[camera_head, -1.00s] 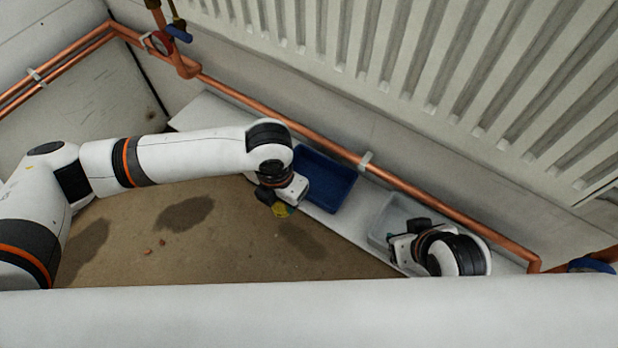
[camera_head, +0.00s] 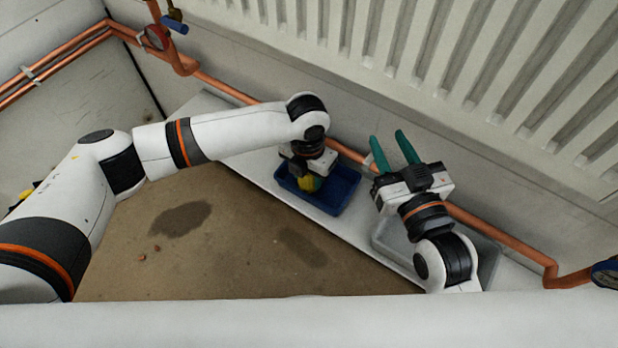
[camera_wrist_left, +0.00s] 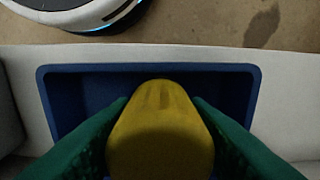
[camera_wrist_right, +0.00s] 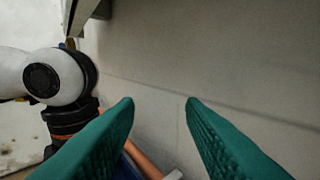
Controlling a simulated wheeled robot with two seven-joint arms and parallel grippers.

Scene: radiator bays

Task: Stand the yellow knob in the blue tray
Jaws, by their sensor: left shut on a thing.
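The yellow knob (camera_wrist_left: 160,135) is held between the green fingers of my left gripper (camera_wrist_left: 158,140), over the blue tray (camera_wrist_left: 75,80) in the left wrist view. In the head view, my left gripper (camera_head: 309,180) is at the blue tray (camera_head: 343,196), with the knob (camera_head: 307,183) partly showing. I cannot tell whether the knob touches the tray floor. My right gripper (camera_head: 392,152) is open and empty, its green fingers pointing up toward the radiator. It also shows open in the right wrist view (camera_wrist_right: 160,110).
A grey tray (camera_head: 487,252) stands on the white ledge (camera_head: 265,172) at the right, partly behind my right arm. A copper pipe (camera_head: 505,236) runs along the wall behind the trays, below the white radiator (camera_head: 440,60). The brown floor (camera_head: 225,240) has dark stains.

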